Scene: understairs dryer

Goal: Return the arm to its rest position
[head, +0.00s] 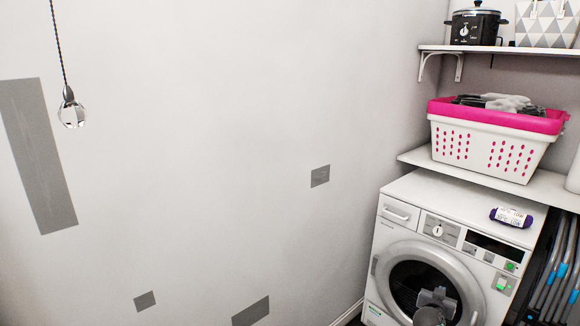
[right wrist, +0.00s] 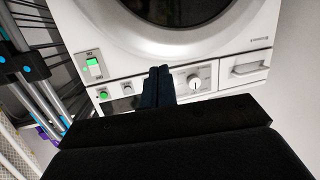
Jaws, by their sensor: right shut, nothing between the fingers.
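My right gripper (head: 437,298) shows at the bottom of the head view, in front of the round door of the white dryer (head: 400,212). In the right wrist view its dark fingers (right wrist: 158,84) are together and hold nothing. There they overlap the dryer's control panel (right wrist: 126,88), which appears upside down below the round door. The dryer door looks closed, with dark glass partly hidden by my gripper. I cannot tell the exact gap between fingers and dryer. My left gripper is not in view.
A purple-and-white pack (head: 511,217) lies on the dryer top. A white-and-pink laundry basket (head: 490,147) stands on the shelf above; a black cooker (head: 474,27) is higher up. Folded grey-and-blue racks (head: 558,275) stand right of the dryer. A bulb (head: 71,112) hangs at left.

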